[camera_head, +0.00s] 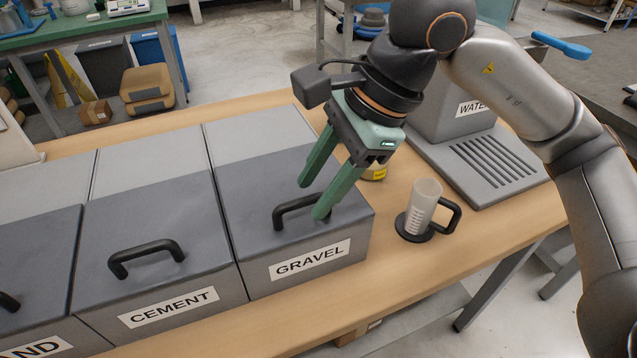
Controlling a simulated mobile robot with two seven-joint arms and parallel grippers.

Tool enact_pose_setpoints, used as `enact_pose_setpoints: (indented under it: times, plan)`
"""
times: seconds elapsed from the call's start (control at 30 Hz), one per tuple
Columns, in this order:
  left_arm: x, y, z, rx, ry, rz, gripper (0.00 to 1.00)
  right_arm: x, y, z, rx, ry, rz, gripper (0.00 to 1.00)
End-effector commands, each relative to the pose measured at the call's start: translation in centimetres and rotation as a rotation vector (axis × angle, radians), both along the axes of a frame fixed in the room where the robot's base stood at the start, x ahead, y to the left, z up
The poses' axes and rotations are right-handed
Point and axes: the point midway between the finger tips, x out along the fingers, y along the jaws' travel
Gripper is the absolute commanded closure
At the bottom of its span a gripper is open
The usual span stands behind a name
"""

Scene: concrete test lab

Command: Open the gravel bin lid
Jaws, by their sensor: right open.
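The gravel bin (321,274) is a grey box with a white GRAVEL label on its front. Its dark grey sloped lid (260,185) is closed. A black bar handle (292,208) stands on the lid. My right gripper (312,200) comes down from the upper right, with its green fingers open. The fingertips are at the right end of the handle, one behind it and one in front. I cannot tell whether they touch it. My left gripper is not in view.
The cement bin (150,230) and the sand bin (35,260) stand to the left, lids closed. A clear measuring cup (423,205) in a black holder stands to the right. Behind it is the grey water dispenser (452,130). The wooden table (395,285) is clear in front of the cup.

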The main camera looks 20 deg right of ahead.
Motion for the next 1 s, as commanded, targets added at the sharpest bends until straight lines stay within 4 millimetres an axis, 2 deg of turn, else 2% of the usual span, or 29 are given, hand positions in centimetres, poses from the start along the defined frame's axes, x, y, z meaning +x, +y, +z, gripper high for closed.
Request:
enact_pose_setpoints:
  times: [0.27,0.7,1.0]
  plan:
    - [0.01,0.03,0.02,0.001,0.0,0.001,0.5,0.02,0.1,-0.15,0.001,0.001,0.001,0.54]
    - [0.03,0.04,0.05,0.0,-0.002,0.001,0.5,0.02,0.07,-0.12,0.001,0.0,0.0,1.0]
    - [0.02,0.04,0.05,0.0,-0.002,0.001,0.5,0.02,0.07,-0.11,0.001,0.0,0.0,1.0]
